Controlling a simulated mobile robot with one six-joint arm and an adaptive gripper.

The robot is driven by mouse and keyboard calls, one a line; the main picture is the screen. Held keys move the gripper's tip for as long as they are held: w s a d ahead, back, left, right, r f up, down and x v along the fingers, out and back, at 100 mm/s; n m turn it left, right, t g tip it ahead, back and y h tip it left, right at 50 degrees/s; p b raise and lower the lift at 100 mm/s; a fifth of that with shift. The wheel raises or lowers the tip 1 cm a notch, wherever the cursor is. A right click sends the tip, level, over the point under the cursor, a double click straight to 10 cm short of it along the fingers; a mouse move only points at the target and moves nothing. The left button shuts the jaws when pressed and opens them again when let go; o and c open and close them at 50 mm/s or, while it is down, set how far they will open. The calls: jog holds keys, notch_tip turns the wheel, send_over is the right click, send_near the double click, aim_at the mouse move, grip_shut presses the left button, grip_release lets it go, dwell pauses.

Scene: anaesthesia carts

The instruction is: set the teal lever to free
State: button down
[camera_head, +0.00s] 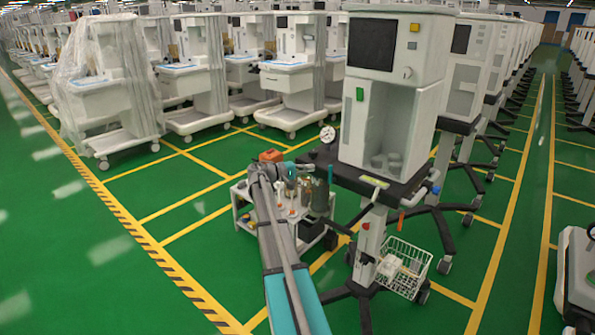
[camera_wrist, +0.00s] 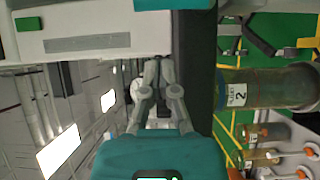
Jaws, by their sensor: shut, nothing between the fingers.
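A narrow upright teal piece (camera_head: 330,173), which looks like the teal lever, stands at the left edge of the black worktop of the near cart in the head view. A teal bar (camera_wrist: 175,4), probably the same piece, is cut off by the top edge of the wrist view. In the head view my arm hides most of the gripper. No position marking for the lever is readable.
The black worktop (camera_head: 345,178) carries a white machine (camera_head: 425,100) and a round gauge (camera_head: 327,134). A canister labelled 2 (camera_wrist: 270,88) is beside my gripper. A low trolley (camera_head: 245,215) with bottles stands below my arm. A wire basket (camera_head: 403,268) hangs at the cart's front.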

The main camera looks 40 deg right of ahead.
jog(key=shift+s+d, duration=0.3)
jog(key=shift+s, duration=0.4)
jog(key=shift+s+d, duration=0.25)
jog(key=shift+s, duration=0.45)
jog(key=shift+s+d, duration=0.3)
jog(key=shift+s, duration=0.4)
jog(key=shift+a, duration=0.15)
